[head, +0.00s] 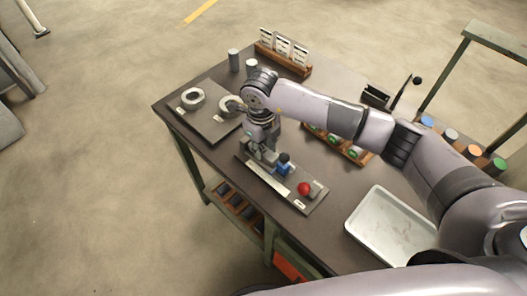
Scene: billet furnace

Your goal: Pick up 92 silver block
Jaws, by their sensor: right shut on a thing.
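My right gripper (258,146) reaches in from the right and points down at the left end of a grey control panel (281,185) on the table. It is shut on a small grey piece there, mostly hidden by the fingers; I cannot tell whether this is the silver block. A blue knob (284,165) and a red ball-shaped button (304,188) stand on the panel to the right of the gripper. No number 92 can be read. Two silver cylinders (234,60) stand at the table's back left. My left gripper is not in view.
A plate with round ring-shaped parts (193,97) lies at the left of the dark table (340,209). A white tray (385,224) lies at the front right. A wooden card rack (283,54) stands at the back. A green frame (449,75) stands at the right.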

